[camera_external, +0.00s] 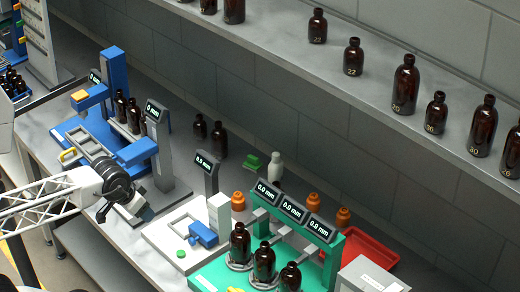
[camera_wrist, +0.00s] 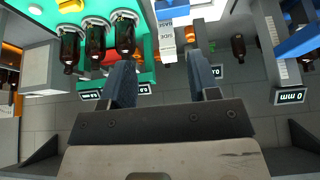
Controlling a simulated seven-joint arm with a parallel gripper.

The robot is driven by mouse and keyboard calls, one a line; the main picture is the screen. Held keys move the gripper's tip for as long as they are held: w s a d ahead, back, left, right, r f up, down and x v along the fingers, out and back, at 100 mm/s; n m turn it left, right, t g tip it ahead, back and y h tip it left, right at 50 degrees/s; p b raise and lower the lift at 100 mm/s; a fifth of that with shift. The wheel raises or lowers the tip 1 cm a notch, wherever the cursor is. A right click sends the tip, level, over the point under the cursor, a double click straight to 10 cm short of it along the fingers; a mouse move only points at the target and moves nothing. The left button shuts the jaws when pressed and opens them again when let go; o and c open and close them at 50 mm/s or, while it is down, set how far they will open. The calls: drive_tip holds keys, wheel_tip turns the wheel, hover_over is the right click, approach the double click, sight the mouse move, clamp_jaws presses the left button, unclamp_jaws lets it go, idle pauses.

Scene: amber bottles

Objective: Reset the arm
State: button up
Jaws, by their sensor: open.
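My gripper (camera_external: 122,203) is at the left in the external view, at the end of my white lattice arm. It is over the bench's front side, just before the blue-and-grey station (camera_external: 90,150). In the wrist view my gripper (camera_wrist: 162,68) shows two dark fingers spread apart with nothing between them. Amber bottles stand in the green station (camera_external: 225,270), among them a middle bottle (camera_external: 264,262); the green station shows at upper left in the wrist view (camera_wrist: 148,40).
A white station with a blue block (camera_external: 203,235) stands right of my gripper. Several amber bottles, such as a large one (camera_external: 405,84), stand on the shelf (camera_external: 290,50) along the wall. A red tray (camera_external: 368,256) and orange caps (camera_external: 238,201) are on the bench.

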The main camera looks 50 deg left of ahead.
wheel_tip(320, 180, down, 9)
drive_tip(key=w+g, duration=0.1)
drive_tip(key=g, duration=0.1)
drive_tip(key=shift+w+d+g, duration=0.15)
drive_tip(key=shift+w+g, duration=0.05)
drive_tip(key=shift+g, duration=0.2)
